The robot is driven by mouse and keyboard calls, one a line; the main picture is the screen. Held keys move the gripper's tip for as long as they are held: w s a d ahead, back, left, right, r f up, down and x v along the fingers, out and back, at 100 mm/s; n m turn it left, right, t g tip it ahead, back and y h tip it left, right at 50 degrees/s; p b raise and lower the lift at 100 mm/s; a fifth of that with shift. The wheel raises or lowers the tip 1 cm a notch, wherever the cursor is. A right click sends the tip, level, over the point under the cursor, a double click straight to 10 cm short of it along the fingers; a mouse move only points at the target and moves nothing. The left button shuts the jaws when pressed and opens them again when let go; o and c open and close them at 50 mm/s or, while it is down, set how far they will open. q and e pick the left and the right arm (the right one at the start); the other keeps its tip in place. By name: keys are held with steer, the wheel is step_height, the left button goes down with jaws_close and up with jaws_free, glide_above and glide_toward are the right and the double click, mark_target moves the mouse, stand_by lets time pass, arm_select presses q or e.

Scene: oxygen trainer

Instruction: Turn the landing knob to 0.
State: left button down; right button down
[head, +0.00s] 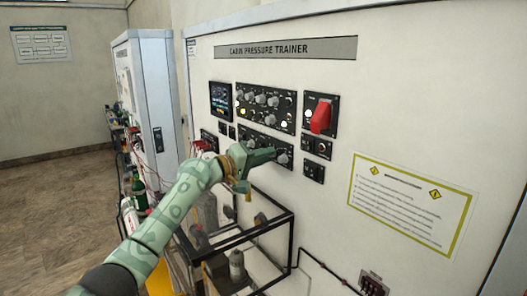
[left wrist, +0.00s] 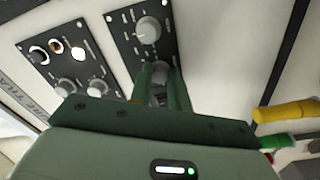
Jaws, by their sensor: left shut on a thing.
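My left gripper (head: 270,153) reaches up to the lower black control panel (head: 282,146) on the white cabin pressure trainer. In the left wrist view its two green fingers (left wrist: 160,78) are shut on a grey round knob (left wrist: 158,70) on a black panel (left wrist: 128,27). The fingers hide most of this knob, so I cannot read its label or setting. Another grey knob (left wrist: 148,30) sits above it on the same panel, apart from the fingers. In the head view another light knob (head: 283,158) shows just right of the fingertips. My right gripper is out of view.
An upper panel (head: 266,104) with several knobs, a small screen (head: 221,101) and a red switch cover (head: 321,118) surround the work area. A black-framed stand (head: 273,229) is below my arm. A yellow-edged notice (head: 410,203) is on the right.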

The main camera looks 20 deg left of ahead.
arm_select(q)
steer(key=n+p, duration=0.3)
steer(key=n, duration=0.3)
steer(key=n+p, duration=0.4)
steer(key=n, duration=0.2)
steer(key=shift+r+y+p, duration=0.2)
steer(key=shift+y+p, duration=0.1)
steer(key=shift+n, duration=0.3)
steer(key=shift+f, duration=0.1)
steer(key=c, duration=1.3)
jaws_free()
steer(key=shift+w, duration=0.1)
